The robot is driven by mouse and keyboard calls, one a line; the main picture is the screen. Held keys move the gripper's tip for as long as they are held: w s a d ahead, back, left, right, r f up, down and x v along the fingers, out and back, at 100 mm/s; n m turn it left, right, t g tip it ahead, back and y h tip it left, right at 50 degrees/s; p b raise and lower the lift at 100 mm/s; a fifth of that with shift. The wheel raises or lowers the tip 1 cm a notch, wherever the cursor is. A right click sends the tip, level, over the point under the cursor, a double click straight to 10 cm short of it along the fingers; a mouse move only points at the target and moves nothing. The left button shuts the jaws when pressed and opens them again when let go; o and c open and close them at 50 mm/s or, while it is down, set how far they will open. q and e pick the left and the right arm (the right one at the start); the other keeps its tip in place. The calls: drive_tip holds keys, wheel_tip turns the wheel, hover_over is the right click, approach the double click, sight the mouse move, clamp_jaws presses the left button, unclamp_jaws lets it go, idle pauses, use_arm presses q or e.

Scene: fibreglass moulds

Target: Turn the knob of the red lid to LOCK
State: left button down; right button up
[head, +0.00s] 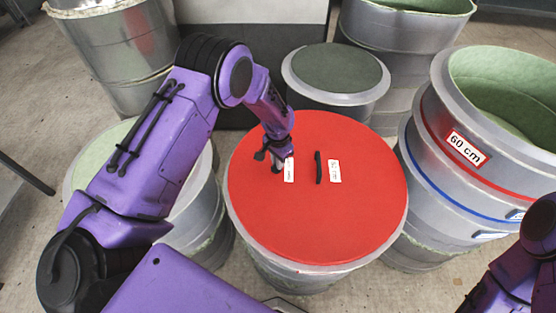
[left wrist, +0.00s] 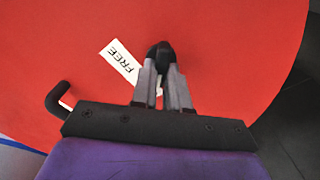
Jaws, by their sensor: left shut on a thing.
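The red lid (head: 350,215) covers a grey drum in the middle of the head view. It also fills most of the left wrist view (left wrist: 225,45). My left gripper (head: 277,165) is over the lid's left part, fingers pointing down. In the left wrist view its fingers (left wrist: 161,75) are closed around the dark knob (left wrist: 160,52), which is mostly hidden by them. A white label reading FREE (left wrist: 119,62) lies just left of the fingertips. A bit of white shows between the fingers; no LOCK text is readable. My right gripper is out of view.
A black bar handle (head: 319,167) and a white label (head: 335,171) are on the lid, right of my left gripper. Grey moulds crowd around the drum, with a stack marked 60 cm (head: 466,148) at the right and a green-topped mould (head: 337,68) behind.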

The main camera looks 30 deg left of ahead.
use_arm(q)
drive_tip(key=c, duration=1.1)
unclamp_jaws()
wheel_tip(320, 180, up, 11)
drive_tip(key=shift+f+b, duration=0.2)
drive_tip(key=shift+b, duration=0.8)
